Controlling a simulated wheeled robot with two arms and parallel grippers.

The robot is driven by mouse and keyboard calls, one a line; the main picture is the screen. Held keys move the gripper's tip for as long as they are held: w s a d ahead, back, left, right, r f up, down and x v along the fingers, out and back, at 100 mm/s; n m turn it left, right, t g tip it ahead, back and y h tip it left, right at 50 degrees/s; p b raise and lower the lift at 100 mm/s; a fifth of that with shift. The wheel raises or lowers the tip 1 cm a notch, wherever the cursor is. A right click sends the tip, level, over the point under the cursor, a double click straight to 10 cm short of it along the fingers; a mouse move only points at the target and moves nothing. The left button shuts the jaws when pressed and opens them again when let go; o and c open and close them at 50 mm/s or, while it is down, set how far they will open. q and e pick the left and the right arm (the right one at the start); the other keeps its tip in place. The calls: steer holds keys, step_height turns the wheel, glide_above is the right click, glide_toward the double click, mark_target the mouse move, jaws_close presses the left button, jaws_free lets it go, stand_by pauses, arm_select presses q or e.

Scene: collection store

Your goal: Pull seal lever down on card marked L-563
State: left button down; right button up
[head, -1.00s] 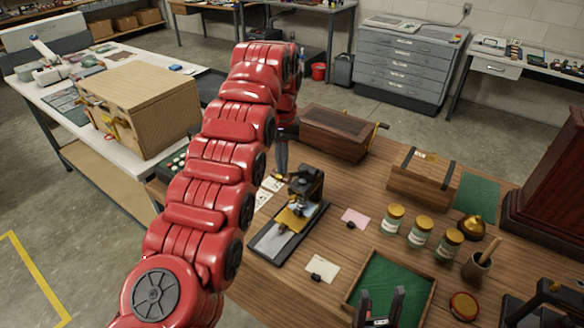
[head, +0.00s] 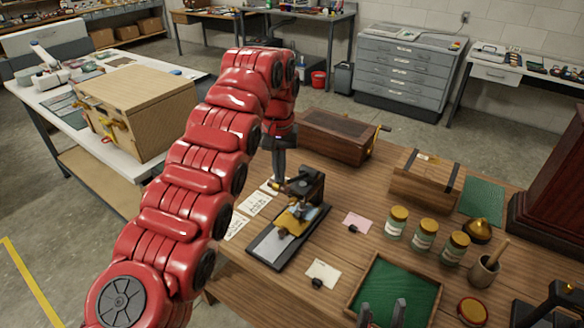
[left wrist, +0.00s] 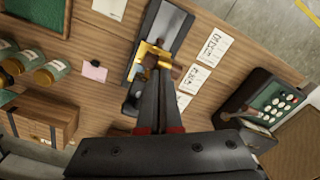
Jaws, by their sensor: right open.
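A small black seal press (head: 305,188) with brass parts stands on a dark base with a pale strip, on the wooden table. It also shows in the left wrist view (left wrist: 162,35), with a brown lever handle (left wrist: 173,70). My left gripper (head: 277,180) points down at the handle side of the press. In the left wrist view its fingertips (left wrist: 157,74) are close together beside the handle and brass; whether they grip it is unclear. Cards with unreadable print (head: 255,203) lie left of the press. My right gripper (head: 382,312) is open and empty at the bottom edge.
A cream card (head: 323,271) and a pink card (head: 358,222) have dark clips. A green-lined tray (head: 405,285), several jars (head: 422,236) and a mortar (head: 484,270) stand to the right. A wooden box with a crank (head: 335,135) is behind the press.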

mark_target(277, 186)
arm_select(q)
steer(key=shift+f, duration=0.1)
steer(key=shift+s+a+f+b, duration=0.1)
steer(key=shift+s+f+b, duration=0.05)
steer(key=shift+f+b, duration=0.4)
steer(key=shift+s+a+f+b, duration=0.1)
steer(key=shift+f+b, duration=0.3)
steer(key=shift+f, duration=0.3)
steer(key=shift+s+f+b, duration=0.15)
steer(key=shift+f+b, duration=0.55)
steer(key=shift+b, duration=0.15)
steer(key=shift+a+f, duration=0.1)
steer(key=shift+f, duration=0.1)
steer(key=shift+s+r, duration=0.1)
steer(key=shift+s, duration=0.1)
